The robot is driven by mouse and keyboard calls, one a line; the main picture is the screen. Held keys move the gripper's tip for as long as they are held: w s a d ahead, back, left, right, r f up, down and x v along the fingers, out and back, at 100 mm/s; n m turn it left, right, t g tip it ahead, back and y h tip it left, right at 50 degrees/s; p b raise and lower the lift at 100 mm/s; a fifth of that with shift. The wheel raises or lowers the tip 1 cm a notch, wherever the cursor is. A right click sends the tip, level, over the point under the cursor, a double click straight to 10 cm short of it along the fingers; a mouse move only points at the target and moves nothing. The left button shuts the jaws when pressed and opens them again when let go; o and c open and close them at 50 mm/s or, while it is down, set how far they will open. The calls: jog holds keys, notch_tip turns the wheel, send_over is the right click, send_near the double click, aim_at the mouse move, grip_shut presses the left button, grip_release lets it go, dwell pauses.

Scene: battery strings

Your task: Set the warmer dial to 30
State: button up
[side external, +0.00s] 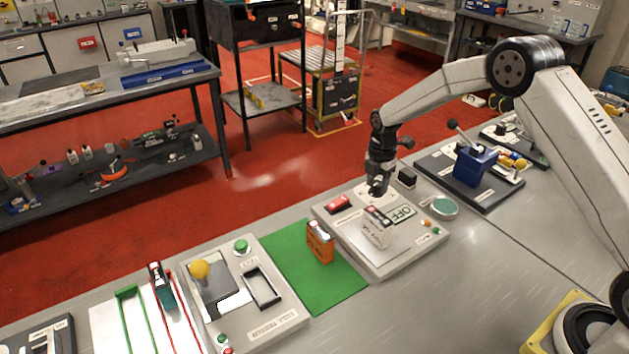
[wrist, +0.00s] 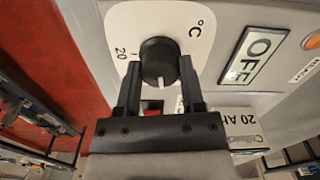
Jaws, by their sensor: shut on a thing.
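The warmer dial (wrist: 160,56) is a round black knob on a white plate (wrist: 122,20) marked "°C", with "20" readable to its left in the wrist view. A pale pointer mark on the knob faces the bottom of that picture. Other scale numbers, including any 30, are hidden or out of view. My gripper (wrist: 160,72) has one finger on each side of the knob and is shut on it. In the side view my gripper (side external: 378,190) points down at the warmer (side external: 345,245) and hides the knob.
An "OFF" display (side external: 402,213) sits beside the dial. A white battery (side external: 376,230) stands upright on the warmer, near a red switch (side external: 339,203). An orange battery (side external: 319,243) stands on the green mat (side external: 325,290). A blue box device (side external: 474,167) is to the right.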

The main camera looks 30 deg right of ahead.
aim_at(378, 183)
jog(key=shift+d+n, duration=0.1)
jog(key=shift+n, duration=2.1)
jog(key=o, duration=1)
jog(key=shift+o, duration=0.2)
jog(key=shift+r, duration=1.8)
